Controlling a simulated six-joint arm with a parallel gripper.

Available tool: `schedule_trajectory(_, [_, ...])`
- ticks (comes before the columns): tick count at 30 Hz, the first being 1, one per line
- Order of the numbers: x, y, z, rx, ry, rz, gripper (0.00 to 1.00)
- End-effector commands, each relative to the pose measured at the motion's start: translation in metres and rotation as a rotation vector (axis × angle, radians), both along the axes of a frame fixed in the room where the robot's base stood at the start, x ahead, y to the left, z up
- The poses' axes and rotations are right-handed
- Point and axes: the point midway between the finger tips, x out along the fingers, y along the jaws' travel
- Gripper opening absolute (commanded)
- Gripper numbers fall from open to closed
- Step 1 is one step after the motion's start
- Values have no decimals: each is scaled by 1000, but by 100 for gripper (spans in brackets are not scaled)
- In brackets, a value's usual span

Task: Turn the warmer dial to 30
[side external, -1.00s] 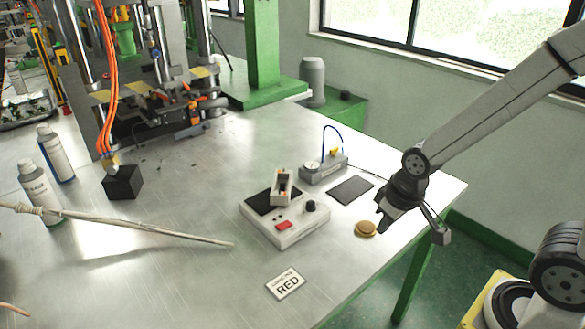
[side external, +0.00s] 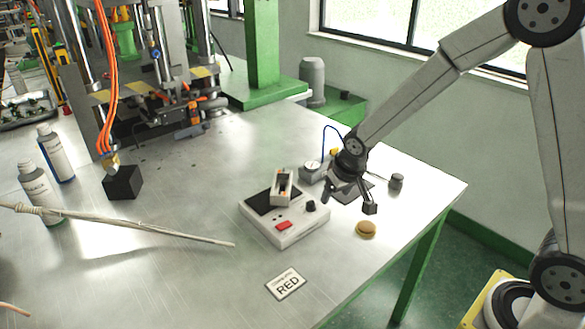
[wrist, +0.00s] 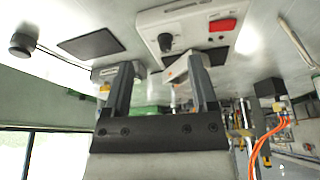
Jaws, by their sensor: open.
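The warmer (side external: 292,232) is a white box with a dark plate, a red switch (side external: 284,225) and a black dial (side external: 311,206) near its right corner. In the wrist view the dial (wrist: 165,43) is near the upper middle, on the warmer's panel (wrist: 190,22), with the red switch (wrist: 222,25) beside it. A grey-white open holder (side external: 282,188) stands on the dark plate. My gripper (side external: 331,194) is open and empty, to the right of the dial and a little above the table. In the wrist view its fingers (wrist: 162,66) are apart. The dial's setting is too small to read.
A gauge unit (side external: 311,172) with a blue tube stands behind the warmer. A dark mat (wrist: 91,44), a black cylinder (side external: 396,182) and a round brown disc (side external: 366,229) lie to the right. The front table is mostly clear.

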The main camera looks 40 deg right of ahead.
Motion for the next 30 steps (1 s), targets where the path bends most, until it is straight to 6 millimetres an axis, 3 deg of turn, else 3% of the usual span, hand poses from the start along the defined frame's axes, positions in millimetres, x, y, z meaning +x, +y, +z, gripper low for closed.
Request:
schedule_trajectory(3, [30,-4,-10,-1,-22,-35,75])
schedule_trajectory(9, [60,-7,-21,-1,-51,-75,75])
schedule_trajectory(23, [68,-9,-26,-1,-60,-86,75])
schedule_trajectory(30, [74,-10,-39,0,-59,-87,75])
